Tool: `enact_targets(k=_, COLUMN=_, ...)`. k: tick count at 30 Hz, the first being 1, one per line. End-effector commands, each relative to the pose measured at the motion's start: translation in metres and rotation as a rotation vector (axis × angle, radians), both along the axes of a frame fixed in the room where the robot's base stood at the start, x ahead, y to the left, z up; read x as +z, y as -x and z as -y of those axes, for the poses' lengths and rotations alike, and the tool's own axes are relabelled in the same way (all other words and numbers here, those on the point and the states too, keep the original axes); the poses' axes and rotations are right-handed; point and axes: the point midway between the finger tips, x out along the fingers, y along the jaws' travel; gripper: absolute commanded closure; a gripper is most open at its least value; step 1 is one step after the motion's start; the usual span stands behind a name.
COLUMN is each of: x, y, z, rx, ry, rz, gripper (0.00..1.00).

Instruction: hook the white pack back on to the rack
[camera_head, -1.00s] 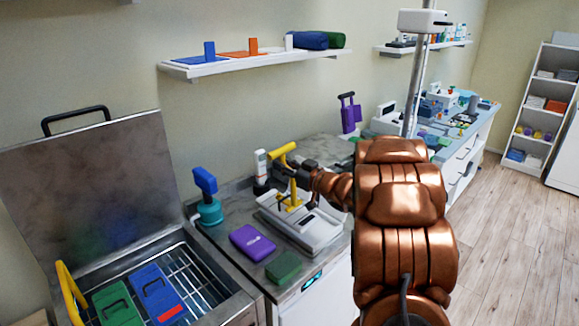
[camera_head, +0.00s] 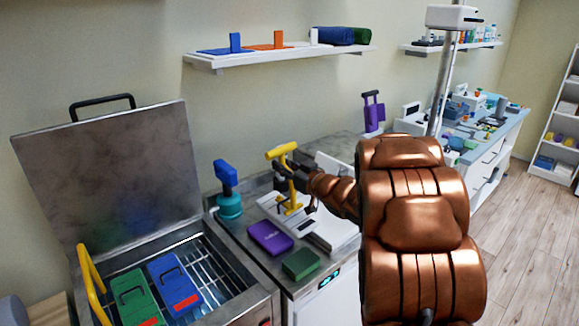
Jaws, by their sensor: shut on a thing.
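My gripper (camera_head: 301,177) is above the counter, shut on a yellow T-topped tool (camera_head: 282,151) that stands upright in front of a white device. The tool's lower end (camera_head: 291,207) reaches down near the device. I cannot make out a white pack for certain; a flat white piece (camera_head: 331,163) shows just behind my gripper, partly hidden by the arm. The wire rack (camera_head: 212,268) lies in the open metal tank at the lower left. A blue pack (camera_head: 172,280) and a green pack (camera_head: 130,297) are in it.
The tank lid (camera_head: 115,180) stands open. A yellow bent handle (camera_head: 91,280) rises at the tank's left. A wall shelf (camera_head: 280,58) hangs above.

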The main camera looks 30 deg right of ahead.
Motion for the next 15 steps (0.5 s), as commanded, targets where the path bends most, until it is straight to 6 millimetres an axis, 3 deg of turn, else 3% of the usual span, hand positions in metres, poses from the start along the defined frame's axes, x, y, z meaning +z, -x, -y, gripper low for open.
enact_targets(k=15, x=0.002, y=0.000, z=-0.026, rx=0.001, ry=0.002, rz=0.006, gripper=1.00)
